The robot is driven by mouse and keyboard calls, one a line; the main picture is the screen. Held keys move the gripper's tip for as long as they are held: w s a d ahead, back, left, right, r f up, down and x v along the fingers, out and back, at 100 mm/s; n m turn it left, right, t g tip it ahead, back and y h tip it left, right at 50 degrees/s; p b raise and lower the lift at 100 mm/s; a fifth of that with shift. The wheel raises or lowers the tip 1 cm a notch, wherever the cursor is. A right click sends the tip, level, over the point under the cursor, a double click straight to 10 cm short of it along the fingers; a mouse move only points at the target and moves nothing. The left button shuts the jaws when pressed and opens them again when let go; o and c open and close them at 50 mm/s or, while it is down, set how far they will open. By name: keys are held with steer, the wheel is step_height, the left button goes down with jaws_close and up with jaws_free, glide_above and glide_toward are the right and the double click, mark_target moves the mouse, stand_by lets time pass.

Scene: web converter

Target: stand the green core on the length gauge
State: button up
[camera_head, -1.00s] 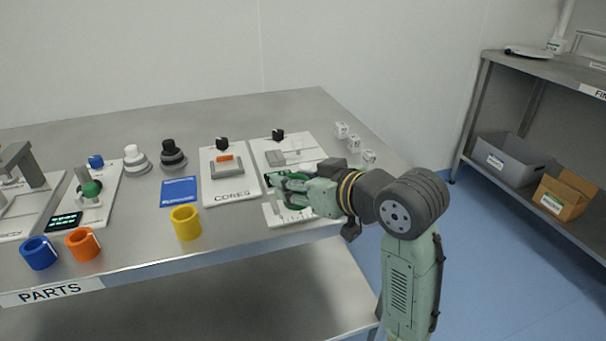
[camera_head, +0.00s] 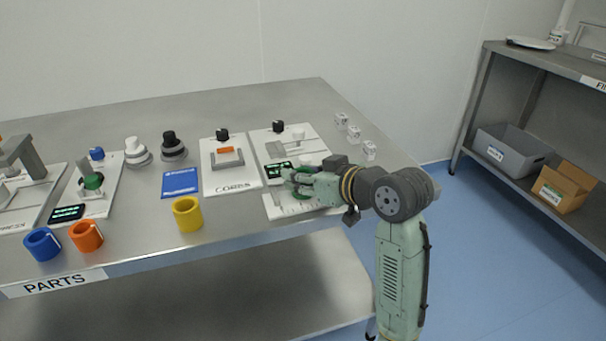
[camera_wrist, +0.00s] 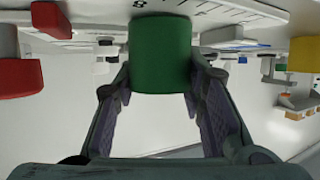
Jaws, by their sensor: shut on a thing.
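My gripper (camera_head: 291,182) is shut on the green core (camera_wrist: 160,55), which shows between the two fingers in the wrist view. In the head view the fingers hide most of the core; a little green shows under them. The gripper is over the length gauge (camera_head: 281,209), a white base with ruler marks at the front right of the table. The gauge's numbered scale (camera_wrist: 210,12) shows behind the core at the top of the wrist view. I cannot tell whether the core touches the gauge.
A yellow core (camera_head: 188,214), an orange core (camera_head: 86,236) and a blue core (camera_head: 42,244) stand along the table's front edge. A white CORES plate (camera_head: 229,180) lies left of my gripper. A small lit display (camera_head: 279,171) is just behind it. Small clear cubes (camera_head: 354,132) stand at right.

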steer(key=shift+f, duration=0.25)
steer(key=o, duration=1.1)
steer(key=shift+r, duration=0.1)
steer(key=shift+r, duration=0.3)
steer(key=shift+s+d, duration=0.25)
steer(key=shift+d, duration=0.05)
steer(key=v, duration=1.1)
steer(key=shift+r+b, duration=0.15)
steer(key=shift+b, duration=0.15)
